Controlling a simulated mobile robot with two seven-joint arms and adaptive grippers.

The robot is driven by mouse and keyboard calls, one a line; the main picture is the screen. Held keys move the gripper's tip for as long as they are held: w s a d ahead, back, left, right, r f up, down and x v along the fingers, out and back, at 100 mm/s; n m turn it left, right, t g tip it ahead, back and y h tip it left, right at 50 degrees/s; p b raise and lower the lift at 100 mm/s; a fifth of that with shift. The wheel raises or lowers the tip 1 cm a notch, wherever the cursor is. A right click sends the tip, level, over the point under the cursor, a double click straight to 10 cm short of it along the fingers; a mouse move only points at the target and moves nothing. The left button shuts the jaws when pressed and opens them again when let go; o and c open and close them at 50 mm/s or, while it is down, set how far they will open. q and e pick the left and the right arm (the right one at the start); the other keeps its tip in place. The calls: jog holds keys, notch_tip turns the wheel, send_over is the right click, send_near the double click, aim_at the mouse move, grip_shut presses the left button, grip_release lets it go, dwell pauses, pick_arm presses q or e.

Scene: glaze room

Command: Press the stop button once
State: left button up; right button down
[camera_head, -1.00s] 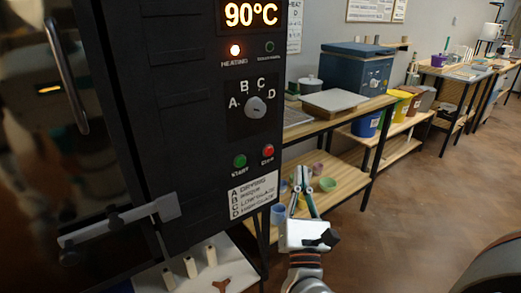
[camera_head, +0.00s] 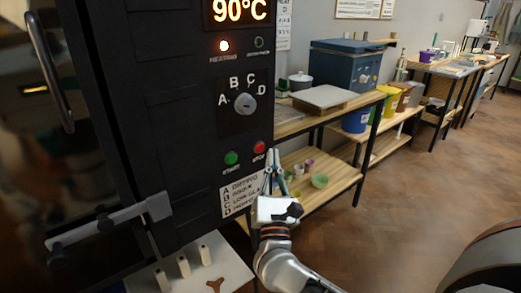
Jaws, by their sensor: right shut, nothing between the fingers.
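The red stop button (camera_head: 259,147) is on the lower right of the kiln's black control panel, with a STOP label under it. The green start button (camera_head: 231,158) is to its left. My right gripper (camera_head: 271,155) is shut and empty, pointing up, with its fingertips just right of and slightly below the stop button in the picture. A gap shows between the tips and the button; I cannot tell the distance in depth. My left gripper is not in view.
The panel has a lit 90°C display (camera_head: 238,11), a glowing heating lamp (camera_head: 224,46) and a selector knob (camera_head: 245,104). A wooden shelf table (camera_head: 330,180) with bowls stands behind my gripper. Floor (camera_head: 400,220) at right is clear.

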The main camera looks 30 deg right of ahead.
jog(key=shift+w, duration=0.75)
jog(key=shift+w, duration=0.1)
dwell(0.9)
jog(key=shift+w+a, duration=0.1)
jog(key=shift+w, duration=0.25)
jog(key=shift+w, duration=0.4)
dwell(0.8)
jog(key=shift+s, duration=0.85)
jog(key=shift+s+d, duration=0.15)
jog(key=shift+s, duration=1.1)
jog(key=shift+s+d, duration=0.1)
jog(key=shift+s, duration=1.15)
